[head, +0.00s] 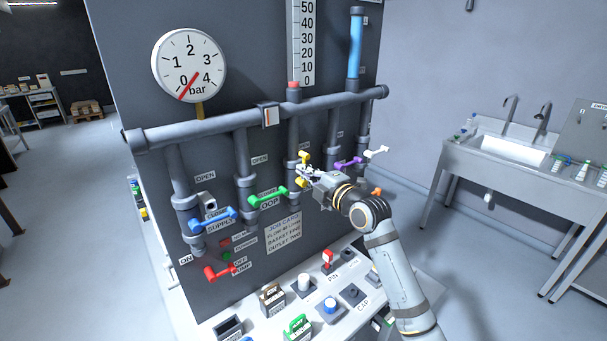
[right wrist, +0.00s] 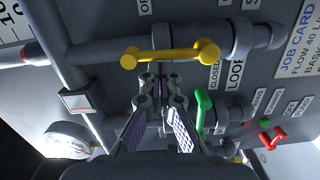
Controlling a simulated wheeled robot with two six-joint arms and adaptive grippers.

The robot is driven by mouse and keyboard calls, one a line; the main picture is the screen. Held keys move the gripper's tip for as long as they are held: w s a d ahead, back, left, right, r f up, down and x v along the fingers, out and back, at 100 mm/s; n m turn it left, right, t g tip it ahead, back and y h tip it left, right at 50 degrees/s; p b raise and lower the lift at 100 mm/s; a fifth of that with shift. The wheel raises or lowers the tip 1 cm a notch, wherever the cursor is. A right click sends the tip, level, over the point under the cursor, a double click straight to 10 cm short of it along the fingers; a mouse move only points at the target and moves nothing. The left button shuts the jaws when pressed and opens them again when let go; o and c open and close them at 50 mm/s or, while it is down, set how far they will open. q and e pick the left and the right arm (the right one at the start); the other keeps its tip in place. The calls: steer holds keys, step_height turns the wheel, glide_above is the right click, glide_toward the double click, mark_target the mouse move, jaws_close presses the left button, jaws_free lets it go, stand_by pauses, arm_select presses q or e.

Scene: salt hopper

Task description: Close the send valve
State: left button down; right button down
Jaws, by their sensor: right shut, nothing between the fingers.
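Several coloured valve levers sit on the pipes of the dark panel. My right gripper (head: 305,171) is at the yellow lever (head: 304,157), and its fingers hide part of that lever. In the right wrist view the yellow lever (right wrist: 180,54) lies across the picture just beyond the fingertips of my right gripper (right wrist: 160,76). The fingers are shut with nothing between them; I cannot tell whether they touch the lever. No send label is readable in either view. My left gripper is not in view.
Nearby are a green lever (head: 268,196) by the LOOP label, a blue lever (head: 213,217) by SUPPLY, a red lever (head: 220,272), a purple lever (head: 347,163) and a white lever (head: 377,151). A control desk (head: 262,322) stands below. A sink (head: 512,150) is at right.

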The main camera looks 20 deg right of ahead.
steer(key=w+d+f+m+b, duration=0.2)
steer(key=d+m, duration=0.4)
steer(key=m, duration=0.9)
steer(key=shift+w+d+f+g+y+b, duration=0.2)
steer(key=shift+f+g+y+b, duration=0.2)
steer(key=shift+f+b, duration=0.55)
steer(key=shift+r, duration=0.1)
